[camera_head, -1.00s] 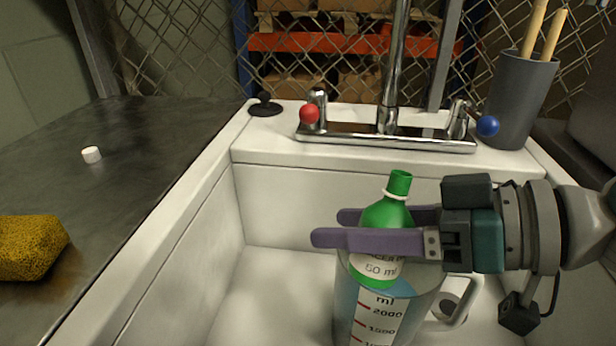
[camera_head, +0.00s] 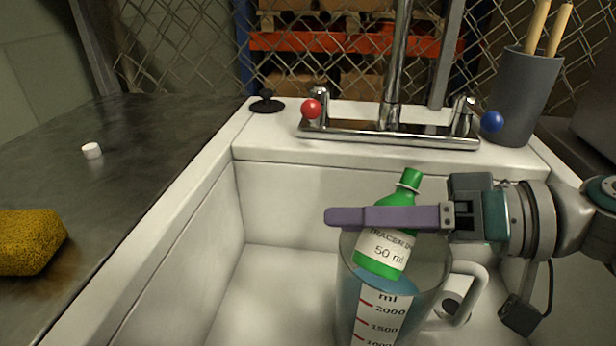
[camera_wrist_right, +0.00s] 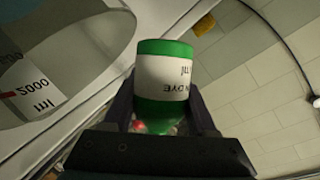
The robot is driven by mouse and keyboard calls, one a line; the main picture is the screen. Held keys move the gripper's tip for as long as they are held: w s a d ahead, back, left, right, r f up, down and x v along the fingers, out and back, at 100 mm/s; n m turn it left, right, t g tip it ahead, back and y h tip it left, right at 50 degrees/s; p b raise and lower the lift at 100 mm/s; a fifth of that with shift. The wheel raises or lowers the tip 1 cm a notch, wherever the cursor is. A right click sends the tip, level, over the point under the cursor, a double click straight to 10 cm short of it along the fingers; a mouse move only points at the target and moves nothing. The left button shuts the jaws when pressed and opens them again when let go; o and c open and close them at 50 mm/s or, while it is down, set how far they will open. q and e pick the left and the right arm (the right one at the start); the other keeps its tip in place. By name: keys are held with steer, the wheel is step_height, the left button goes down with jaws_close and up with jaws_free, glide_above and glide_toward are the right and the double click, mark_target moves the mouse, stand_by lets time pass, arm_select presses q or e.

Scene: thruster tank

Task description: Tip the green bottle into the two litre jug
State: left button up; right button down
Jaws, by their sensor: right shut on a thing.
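The green bottle (camera_head: 408,188), labelled 50 ml, is gripped around its middle by my right gripper (camera_head: 336,217), whose purple fingers close from the right. The bottle leans slightly, its neck up and to the right, with its base over the mouth of the clear two litre jug (camera_head: 372,318). The jug stands in the sink with bluish liquid and a scale up to 2000. In the right wrist view the bottle (camera_wrist_right: 166,72) sits between the fingers, with the jug (camera_wrist_right: 45,60) to the left. My left gripper is out of view.
The white sink (camera_head: 290,262) surrounds the jug. A faucet (camera_head: 388,118) with red and blue knobs and a black plug (camera_head: 266,103) are behind. A grey utensil holder (camera_head: 525,95) is back right. A yellow sponge (camera_head: 30,242) and small white cap (camera_head: 92,151) lie on the left counter.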

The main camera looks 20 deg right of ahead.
steer(key=shift+s+a+r+m+y+p, duration=0.1)
steer(key=shift+a+r+m+y+p, duration=0.15)
steer(key=shift+r+m+p, duration=0.3)
stand_by(1.9)
steer(key=shift+s+a+f+m+y+b, duration=0.1)
steer(key=shift+f+m+y+b, duration=0.3)
steer(key=shift+m, duration=0.35)
steer(key=shift+s+a+f+m+y+b, duration=0.1)
steer(key=shift+f+m+y+b, duration=0.2)
steer(key=shift+m, duration=0.4)
stand_by(3.5)
steer(key=shift+r, duration=0.1)
stand_by(0.5)
